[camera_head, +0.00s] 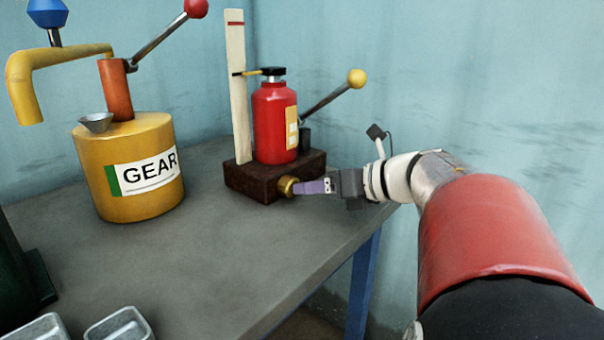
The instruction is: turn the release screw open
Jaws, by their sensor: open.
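A red bottle jack (275,122) with a black top stands on a dark brown base block (240,184) at the bench's right end. The brass release screw (287,187) sticks out low on the front right of the base. My gripper (312,187) reaches in from the right, with its purple-grey fingers pointing left at the screw. The fingertips are right at the screw's outer face; I cannot tell whether they touch it or straddle it. The gripper is open. My wrist and red arm fill the right side.
A yellow GEAR oil can (145,195) with a pump and a small funnel (97,122) stands left. A pale upright gauge strip (238,90) and a yellow-knobbed lever (335,92) flank the jack. Metal trays (119,326) lie at the front of the grey bench (215,260).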

